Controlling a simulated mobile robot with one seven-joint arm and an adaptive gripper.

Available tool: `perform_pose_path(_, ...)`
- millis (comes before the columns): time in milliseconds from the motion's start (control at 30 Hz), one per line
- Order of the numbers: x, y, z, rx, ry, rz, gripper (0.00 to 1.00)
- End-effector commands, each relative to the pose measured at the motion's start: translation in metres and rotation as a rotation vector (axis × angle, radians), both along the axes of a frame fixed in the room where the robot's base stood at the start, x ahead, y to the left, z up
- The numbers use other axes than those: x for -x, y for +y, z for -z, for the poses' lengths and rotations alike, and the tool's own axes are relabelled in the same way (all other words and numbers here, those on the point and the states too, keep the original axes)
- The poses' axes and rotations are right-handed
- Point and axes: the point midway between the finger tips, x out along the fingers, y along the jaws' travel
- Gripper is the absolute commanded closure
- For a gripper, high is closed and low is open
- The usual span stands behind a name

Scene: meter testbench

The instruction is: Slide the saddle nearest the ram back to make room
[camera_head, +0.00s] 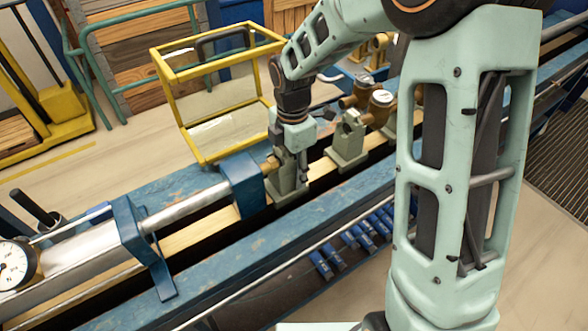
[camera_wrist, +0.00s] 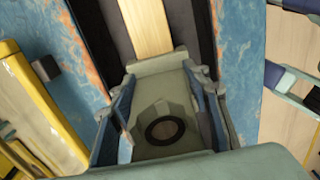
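The saddle nearest the ram (camera_head: 287,188) is a grey-green block on the bench rail, just right of the blue crosshead at the silver ram's end (camera_head: 195,205). My gripper (camera_head: 298,165) points down at its upper part. In the wrist view the saddle (camera_wrist: 165,105) shows a dark ring and lies between my gripper's two fingers (camera_wrist: 163,122). The fingers stand wide apart, one on each side; I cannot tell whether they touch it. A second grey-green saddle (camera_head: 347,150) stands farther along the rail, with a gap between the two.
Brass-coloured meters (camera_head: 381,101) sit beyond the second saddle. A yellow-framed clear guard (camera_head: 218,85) stands open behind the bench. A blue bracket (camera_head: 140,240) and a dial gauge (camera_head: 14,265) are at the left. Blue clips (camera_head: 365,230) line the front.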

Motion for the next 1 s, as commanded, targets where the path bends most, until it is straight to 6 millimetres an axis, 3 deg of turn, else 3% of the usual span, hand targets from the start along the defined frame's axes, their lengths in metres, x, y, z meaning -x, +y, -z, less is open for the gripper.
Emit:
perform_pose_path(133, 0.000, 0.000, 0.000, -0.001, -0.001, 0.001, 0.38)
perform_pose_path(533, -0.001, 0.000, -0.010, -0.001, -0.003, 0.002, 0.38)
perform_pose_path(1000, -0.001, 0.000, -0.100, -0.001, -0.004, 0.001, 0.38)
